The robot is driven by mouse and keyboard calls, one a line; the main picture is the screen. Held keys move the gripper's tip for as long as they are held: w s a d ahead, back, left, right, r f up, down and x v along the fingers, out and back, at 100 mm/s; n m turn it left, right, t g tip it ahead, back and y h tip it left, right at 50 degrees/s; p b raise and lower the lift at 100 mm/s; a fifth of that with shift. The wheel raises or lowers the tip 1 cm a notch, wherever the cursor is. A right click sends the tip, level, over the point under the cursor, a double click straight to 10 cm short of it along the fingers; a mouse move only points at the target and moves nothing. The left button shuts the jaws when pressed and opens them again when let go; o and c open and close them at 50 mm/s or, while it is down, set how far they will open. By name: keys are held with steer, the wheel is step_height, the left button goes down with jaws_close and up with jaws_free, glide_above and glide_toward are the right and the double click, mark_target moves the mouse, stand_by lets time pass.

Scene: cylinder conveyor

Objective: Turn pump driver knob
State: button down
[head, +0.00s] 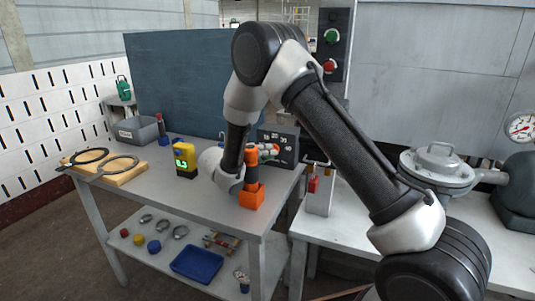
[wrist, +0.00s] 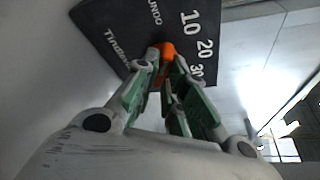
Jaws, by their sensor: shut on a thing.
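The pump driver (head: 285,138) is a dark box with a number scale at the back of the grey table. Its dark face (wrist: 115,40) fills the upper part of the wrist view, with white lettering and the numbers 10, 20 and 30. An orange knob (wrist: 167,51) stands out from that face. My gripper (wrist: 163,66) is shut on the knob, with one green-lined finger on each side. In the head view my gripper (head: 267,151) is at the front of the box, and the orange tool partly hides it.
An orange-handled tool (head: 251,158) stands in an orange holder (head: 251,196) close to my wrist. The table's front middle is clear.

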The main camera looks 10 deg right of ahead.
steer(key=c, duration=1.5)
jaws_free()
steer(key=shift+a, duration=0.1)
steer(key=v, duration=1.2)
